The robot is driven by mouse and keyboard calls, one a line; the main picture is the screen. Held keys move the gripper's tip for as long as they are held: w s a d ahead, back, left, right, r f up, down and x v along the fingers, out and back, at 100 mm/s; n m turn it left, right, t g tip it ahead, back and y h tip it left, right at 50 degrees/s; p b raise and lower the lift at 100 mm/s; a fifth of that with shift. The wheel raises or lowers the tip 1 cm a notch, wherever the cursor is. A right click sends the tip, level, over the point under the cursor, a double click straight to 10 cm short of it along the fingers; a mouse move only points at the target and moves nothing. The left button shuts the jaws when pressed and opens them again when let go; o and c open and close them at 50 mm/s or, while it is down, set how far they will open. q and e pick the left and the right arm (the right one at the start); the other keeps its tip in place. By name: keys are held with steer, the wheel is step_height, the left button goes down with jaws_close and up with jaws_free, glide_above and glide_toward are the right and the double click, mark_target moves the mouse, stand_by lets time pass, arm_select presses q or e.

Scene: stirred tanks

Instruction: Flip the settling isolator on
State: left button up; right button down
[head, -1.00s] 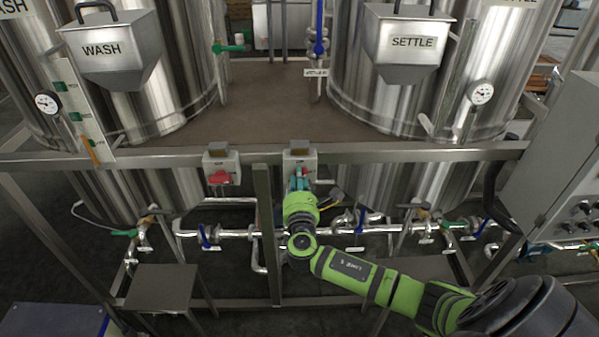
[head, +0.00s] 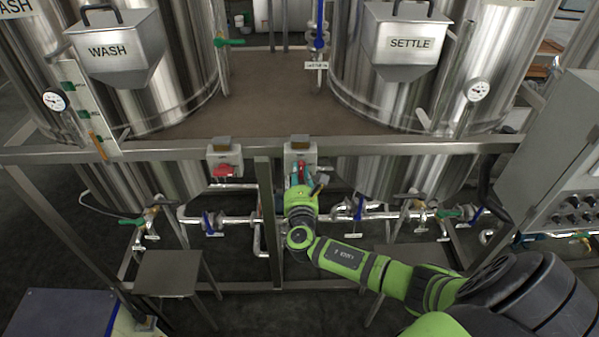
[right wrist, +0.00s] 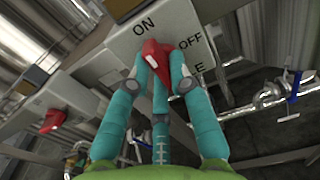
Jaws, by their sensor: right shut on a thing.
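The settling isolator is a pale box (head: 300,150) on the frame rail below the gap between the tanks, left of the SETTLE tank (head: 385,80). Its red handle (right wrist: 155,60) shows in the right wrist view, close to the ON and OFF labels on the box face (right wrist: 165,25). My right gripper (head: 300,178) reaches up to the box from below. In the right wrist view its teal fingers (right wrist: 158,75) are shut on the red handle. The fingers hide part of the handle, so its exact setting is hard to tell. My left gripper is not in view.
A second isolator box (head: 224,158) with a red handle (head: 222,170) is on the same rail to the left, below the WASH tank (head: 130,90). The frame rail (head: 420,148) runs across. Pipes and valves lie below. A control cabinet (head: 560,165) stands at the right.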

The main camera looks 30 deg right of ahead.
stand_by(0.3)
steer(key=c, duration=1.1)
jaws_free()
steer(key=shift+s+a, duration=0.1)
steer(key=shift+s, duration=0.15)
steer(key=v, duration=1.1)
steer(key=shift+s, duration=0.25)
